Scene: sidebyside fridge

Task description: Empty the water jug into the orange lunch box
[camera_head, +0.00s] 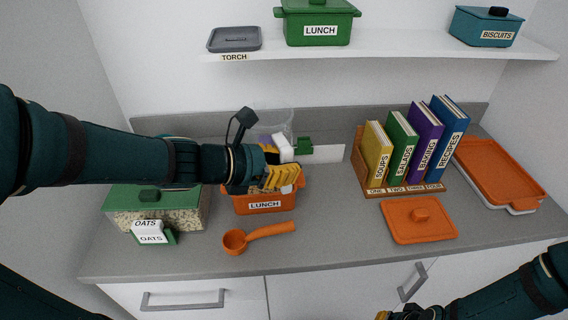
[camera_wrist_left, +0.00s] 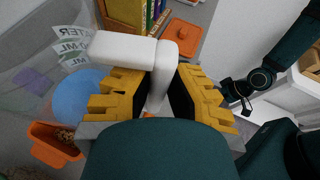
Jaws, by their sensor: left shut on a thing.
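The water jug is clear with a white handle (camera_wrist_left: 163,70); its see-through body (camera_wrist_left: 45,75), with printed measure marks and blue water (camera_wrist_left: 78,88), shows in the left wrist view. In the head view the jug (camera_head: 277,123) is partly hidden behind my left gripper (camera_head: 283,178). My left gripper (camera_wrist_left: 160,97) is shut on the white handle. The orange lunch box (camera_head: 265,204) stands open on the counter, just below the gripper; brownish contents (camera_wrist_left: 68,137) show in it in the wrist view. How far the jug is tilted is unclear. My right gripper (camera_head: 390,315) is cut off at the bottom edge.
A green-lidded oats container (camera_head: 150,197) stands left, an orange scoop (camera_head: 258,234) in front. An orange lid (camera_head: 418,219), a book rack (camera_head: 405,187) and an orange tray (camera_head: 497,173) are right. A shelf (camera_head: 390,46) above holds a green lunch box (camera_head: 318,29).

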